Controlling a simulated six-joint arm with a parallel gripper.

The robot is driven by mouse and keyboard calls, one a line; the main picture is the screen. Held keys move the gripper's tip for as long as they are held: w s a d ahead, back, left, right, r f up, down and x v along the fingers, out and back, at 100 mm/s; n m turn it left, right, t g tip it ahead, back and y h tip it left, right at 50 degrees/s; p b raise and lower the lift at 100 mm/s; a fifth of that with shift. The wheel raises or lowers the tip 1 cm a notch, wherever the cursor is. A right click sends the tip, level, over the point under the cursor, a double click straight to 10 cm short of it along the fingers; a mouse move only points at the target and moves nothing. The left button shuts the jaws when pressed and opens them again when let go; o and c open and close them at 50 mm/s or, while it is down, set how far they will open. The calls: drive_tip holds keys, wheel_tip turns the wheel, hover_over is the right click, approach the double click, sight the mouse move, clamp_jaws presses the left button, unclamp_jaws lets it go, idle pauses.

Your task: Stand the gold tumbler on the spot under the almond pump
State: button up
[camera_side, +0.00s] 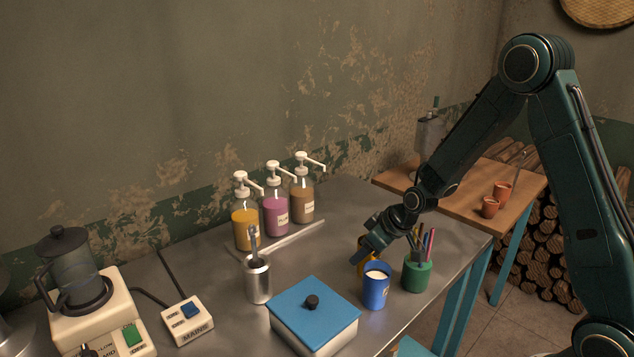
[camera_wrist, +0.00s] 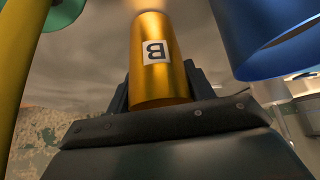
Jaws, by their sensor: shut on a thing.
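My gripper (camera_side: 372,245) is shut on the gold tumbler (camera_side: 361,256). The wrist view shows the tumbler (camera_wrist: 155,35) between the fingers, with a white label marked B. In the side view my gripper and the blue cup hide much of it, and I cannot tell whether it touches the table. Three pump bottles stand at the wall, left of my gripper: yellow (camera_side: 245,229), pink (camera_side: 275,215) and brown (camera_side: 302,205). Their labels are too small to read, so I cannot tell which is almond. A pale strip (camera_side: 290,241) lies in front of them.
A blue cup with white contents (camera_side: 375,292) and a green pen holder (camera_side: 416,274) stand close to my gripper. A blue-lidded box (camera_side: 313,316) and a metal canister (camera_side: 258,280) stand left. Bare steel table (camera_side: 335,215) lies between my gripper and the bottles.

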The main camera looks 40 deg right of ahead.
wheel_tip(320, 180, up, 20)
idle(0.7)
idle(0.6)
drive_tip(key=w+d+f+n, duration=0.1)
drive_tip(key=d+f, duration=0.3)
drive_tip(key=f, duration=0.1)
drive_tip(key=w+d+f+n+y, duration=0.1)
drive_tip(key=d+f, duration=0.3)
drive_tip(key=f, duration=0.2)
drive_tip(key=w+d+f+n+y, duration=0.1)
drive_tip(key=d+f+n, duration=0.1)
drive_tip(key=d+f, duration=0.2)
drive_tip(key=shift+w+f+g, duration=0.2)
drive_tip(key=shift+f, duration=0.3)
drive_tip(key=shift+w+f+g, duration=0.2)
drive_tip(key=shift+f, duration=0.3)
drive_tip(key=shift+d+f+n, duration=0.3)
drive_tip(key=shift+d+f, duration=0.05)
drive_tip(key=shift+f, duration=0.25)
drive_tip(key=w+a, duration=0.2)
drive_tip(key=w, duration=0.2)
drive_tip(key=w+a, duration=0.3)
drive_tip(key=w, duration=0.1)
drive_tip(key=w+a, duration=0.3)
drive_tip(key=w, duration=0.1)
drive_tip(key=shift+a, duration=0.1)
